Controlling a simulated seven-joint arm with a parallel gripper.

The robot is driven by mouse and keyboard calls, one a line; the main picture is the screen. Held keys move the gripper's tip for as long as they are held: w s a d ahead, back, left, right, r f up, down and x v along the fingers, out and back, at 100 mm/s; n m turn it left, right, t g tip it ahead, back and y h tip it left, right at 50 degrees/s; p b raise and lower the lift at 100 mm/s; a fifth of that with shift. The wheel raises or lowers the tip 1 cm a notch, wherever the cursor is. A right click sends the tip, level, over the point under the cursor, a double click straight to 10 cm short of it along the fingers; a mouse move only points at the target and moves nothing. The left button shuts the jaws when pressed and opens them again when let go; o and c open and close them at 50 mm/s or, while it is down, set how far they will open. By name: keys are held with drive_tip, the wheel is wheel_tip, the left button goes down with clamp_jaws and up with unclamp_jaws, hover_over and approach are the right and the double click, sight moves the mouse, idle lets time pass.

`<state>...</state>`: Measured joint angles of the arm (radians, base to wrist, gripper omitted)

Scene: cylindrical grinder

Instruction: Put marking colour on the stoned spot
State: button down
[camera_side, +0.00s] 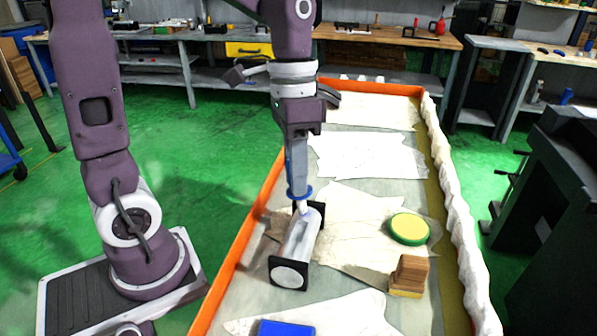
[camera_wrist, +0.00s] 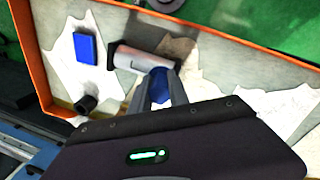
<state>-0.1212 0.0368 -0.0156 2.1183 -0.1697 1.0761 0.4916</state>
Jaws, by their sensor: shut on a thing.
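A pale grey cylinder (camera_side: 300,238) lies on the bench bed between two black square end plates. It also shows in the wrist view (camera_wrist: 138,61). My gripper (camera_side: 297,180) points down over the cylinder's far end and is shut on a blue tool (camera_side: 301,193) with a wide blue collar. The blue tool also shows between the fingers in the wrist view (camera_wrist: 158,84). Its pale lower tip is at or just above the cylinder; I cannot tell whether it touches. No stoned spot or colour mark can be made out on the cylinder.
A blue block (camera_side: 286,328) lies at the front. White sheets cover parts of the bed. An orange rim (camera_side: 246,234) edges the left side.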

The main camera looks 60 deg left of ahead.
drive_tip(key=shift+w+d, duration=0.35)
drive_tip(key=shift+d, duration=0.05)
drive_tip(key=shift+f, duration=0.1)
idle(0.8)
drive_tip(key=shift+s+a, duration=0.1)
drive_tip(key=shift+a, duration=0.05)
drive_tip(key=shift+s+a, duration=0.3)
drive_tip(key=shift+w+d, duration=0.4)
drive_tip(key=shift+d, duration=0.05)
drive_tip(key=shift+s+a, duration=0.2)
drive_tip(key=shift+r, duration=3.1)
